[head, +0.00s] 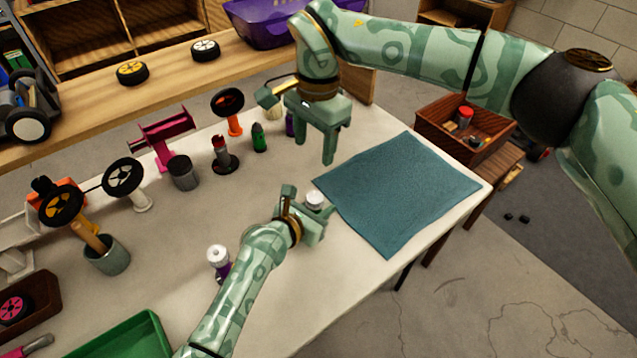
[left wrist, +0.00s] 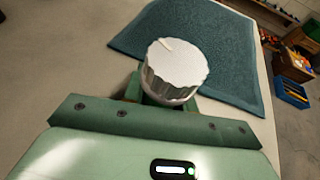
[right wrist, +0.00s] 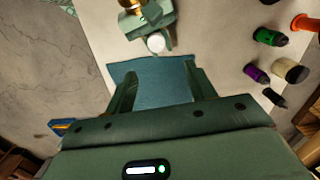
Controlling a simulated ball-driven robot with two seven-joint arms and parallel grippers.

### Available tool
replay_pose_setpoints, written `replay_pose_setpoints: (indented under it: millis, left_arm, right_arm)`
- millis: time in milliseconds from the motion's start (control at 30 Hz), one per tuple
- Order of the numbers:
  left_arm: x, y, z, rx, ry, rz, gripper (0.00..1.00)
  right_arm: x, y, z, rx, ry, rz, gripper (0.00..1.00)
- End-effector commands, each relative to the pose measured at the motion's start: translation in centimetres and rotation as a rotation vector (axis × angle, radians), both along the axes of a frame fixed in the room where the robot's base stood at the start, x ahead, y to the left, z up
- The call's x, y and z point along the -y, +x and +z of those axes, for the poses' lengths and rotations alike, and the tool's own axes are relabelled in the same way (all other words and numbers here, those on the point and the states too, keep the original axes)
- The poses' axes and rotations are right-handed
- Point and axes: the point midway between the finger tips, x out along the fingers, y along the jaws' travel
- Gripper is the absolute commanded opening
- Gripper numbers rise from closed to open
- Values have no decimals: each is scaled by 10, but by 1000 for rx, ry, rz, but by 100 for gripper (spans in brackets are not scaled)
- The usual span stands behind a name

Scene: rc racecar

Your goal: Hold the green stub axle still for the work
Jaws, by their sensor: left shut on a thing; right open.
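My left gripper (head: 304,216) is shut on a white-capped part (head: 315,199) just off the near left edge of the teal mat. In the left wrist view the part's ribbed white cap (left wrist: 174,68) stands above the fingers. Its body is mostly hidden by the fingers, so I cannot tell whether it is the green stub axle. The cap also shows in the right wrist view (right wrist: 156,43). My right gripper (head: 315,145) is open and empty above the table, beyond the left gripper. A green bottle-like piece (head: 259,139) stands left of it.
The teal mat (head: 400,190) lies bare on the table's right side. A purple part with a white top (head: 218,262) stands beside my left forearm. Left are a dark jar (head: 183,173), a grey cup (head: 107,257) and wheels on stands. A green tray (head: 125,340) sits lower left.

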Motion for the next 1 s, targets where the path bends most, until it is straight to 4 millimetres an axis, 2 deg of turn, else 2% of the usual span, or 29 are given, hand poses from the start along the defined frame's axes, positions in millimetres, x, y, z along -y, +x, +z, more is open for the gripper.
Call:
replay_pose_setpoints:
  millis: [133,267,600,800,1000]
  left_arm:
    - [0,0,0,0,0,0,3]
    - [0,0,0,0,0,0,3]
    - [0,0,0,0,0,0,3]
    - [0,0,0,0,0,0,3]
    - [0,0,0,0,0,0,3]
  right_arm:
    - [2,-6,-22,10,-66,113,55]
    - [0,-6,-39,11,-55,136,55]
    - [0,-7,-111,10,-53,133,55]
    - [0,-6,-133,13,-52,133,55]
    - [0,-6,-136,13,-53,133,55]
